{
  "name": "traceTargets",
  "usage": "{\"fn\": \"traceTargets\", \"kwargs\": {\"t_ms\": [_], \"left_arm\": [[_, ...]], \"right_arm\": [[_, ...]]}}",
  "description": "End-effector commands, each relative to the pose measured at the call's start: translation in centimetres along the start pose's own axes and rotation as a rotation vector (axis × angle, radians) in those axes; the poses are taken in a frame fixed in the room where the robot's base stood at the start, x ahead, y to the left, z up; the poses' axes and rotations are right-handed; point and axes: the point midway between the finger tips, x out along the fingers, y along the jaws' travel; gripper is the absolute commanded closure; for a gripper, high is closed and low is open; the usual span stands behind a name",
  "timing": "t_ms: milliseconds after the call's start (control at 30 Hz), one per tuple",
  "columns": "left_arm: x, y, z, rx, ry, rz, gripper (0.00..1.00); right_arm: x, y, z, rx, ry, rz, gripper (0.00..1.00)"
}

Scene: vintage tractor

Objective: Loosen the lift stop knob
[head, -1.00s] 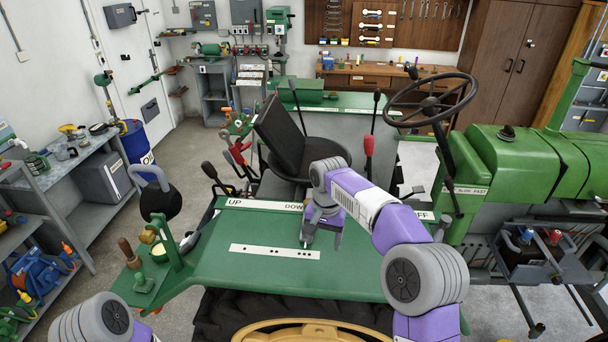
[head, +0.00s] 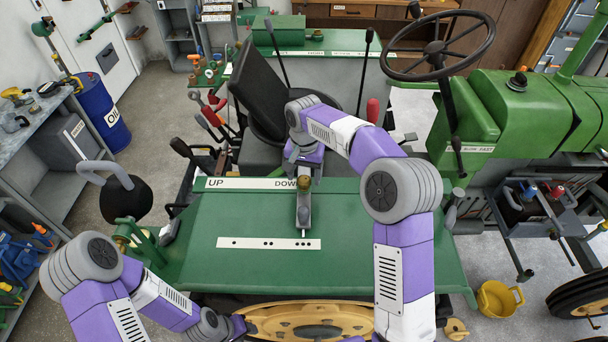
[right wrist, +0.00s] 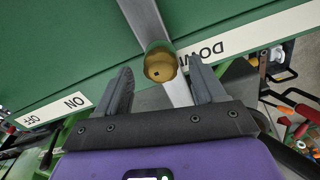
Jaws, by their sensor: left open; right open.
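The lift stop knob, a round brass knob (head: 304,182), sits near the DOWN end of the UP/DOWN label on the green fender (head: 240,215). In the right wrist view the brass knob (right wrist: 160,66) shows beside a grey metal bar (right wrist: 147,20). My right gripper (head: 304,192) is over the fender at the knob. Its open fingers (right wrist: 164,88) stand on either side of the knob, with gaps visible on both sides. I cannot tell how deep the knob lies between them. My left gripper (head: 240,326) is low at the fender's near edge, its fingers not clearly visible.
The black seat (head: 262,95) and several levers stand behind the fender. The steering wheel (head: 438,47) is to the right. A yellow wheel (head: 290,320) lies below the near edge. The fender's left part is clear.

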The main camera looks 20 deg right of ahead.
Motion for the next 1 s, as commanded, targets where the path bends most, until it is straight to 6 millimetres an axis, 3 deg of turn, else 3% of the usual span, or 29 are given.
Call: {"fn": "traceTargets", "kwargs": {"t_ms": [133, 433, 800, 1000], "left_arm": [[-0.16, 0.07, -0.03, 0.0, 0.001, 0.0, 0.57], [-0.15, 0.07, -0.04, 0.0, 0.001, 0.0, 0.57], [-0.15, 0.07, -0.03, 0.0, 0.001, 0.0, 0.57], [-0.15, 0.07, -0.03, 0.0, 0.001, 0.0, 0.57]], "right_arm": [[1.1, 0.02, 0.01, -0.001, 0.0, 0.0, 0.31], [1.33, 0.01, 0.0, 0.0, 0.001, 0.0, 0.32], [1.3, 0.0, 0.0, 0.0, 0.001, -0.001, 0.87], [1.29, -0.01, 0.0, -0.015, 0.001, -0.001, 0.87]]}}
